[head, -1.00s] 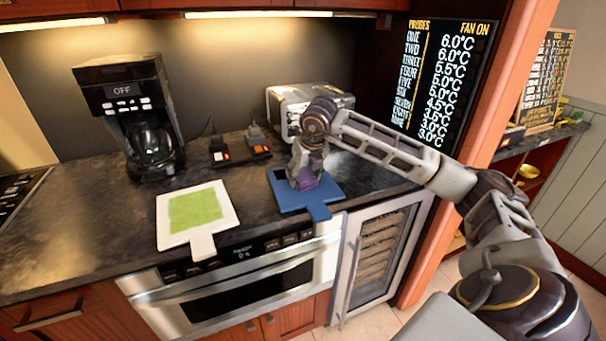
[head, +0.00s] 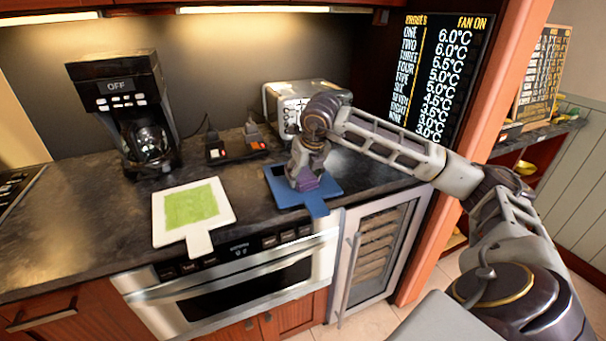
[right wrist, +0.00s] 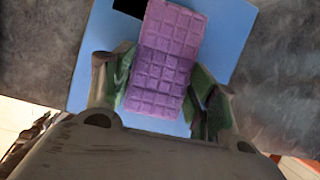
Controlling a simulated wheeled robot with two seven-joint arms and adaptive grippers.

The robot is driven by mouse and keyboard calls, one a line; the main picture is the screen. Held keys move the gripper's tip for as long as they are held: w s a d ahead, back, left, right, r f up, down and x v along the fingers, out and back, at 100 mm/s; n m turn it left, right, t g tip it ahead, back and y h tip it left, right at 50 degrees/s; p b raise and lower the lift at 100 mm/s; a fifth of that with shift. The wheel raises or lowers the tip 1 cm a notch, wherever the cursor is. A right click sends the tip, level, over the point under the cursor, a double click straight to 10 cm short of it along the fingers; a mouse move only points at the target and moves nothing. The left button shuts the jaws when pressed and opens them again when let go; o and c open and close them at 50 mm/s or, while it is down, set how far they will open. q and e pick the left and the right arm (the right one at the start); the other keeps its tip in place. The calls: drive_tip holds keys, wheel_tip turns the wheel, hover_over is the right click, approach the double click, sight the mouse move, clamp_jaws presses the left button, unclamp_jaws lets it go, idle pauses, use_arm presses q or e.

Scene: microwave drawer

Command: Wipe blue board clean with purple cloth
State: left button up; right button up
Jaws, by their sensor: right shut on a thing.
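The blue board (head: 325,188) lies on the dark counter, its handle pointing to the front edge. It also fills much of the right wrist view (right wrist: 228,40). My right gripper (head: 306,182) is over the board's middle, shut on the purple cloth (right wrist: 163,60), which has a quilted grid pattern. In the right wrist view the cloth sits between the two fingers (right wrist: 160,95) and lies against or just above the board. A black patch (right wrist: 130,7) shows on the board beside the cloth's far end. The arm hides part of the board in the head view. My left gripper is not in view.
A white board (head: 224,212) with a green patch lies left of the blue board. A coffee maker (head: 120,85) stands at the back left, a toaster (head: 285,105) behind the blue board. Small switches (head: 235,150) lie between them. A steel drawer front (head: 240,290) is below the counter.

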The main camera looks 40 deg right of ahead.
drive_tip(key=shift+s, duration=0.25)
drive_tip(key=shift+s+a+b, duration=0.25)
drive_tip(key=shift+s+b, duration=0.45)
drive_tip(key=shift+s, duration=0.2)
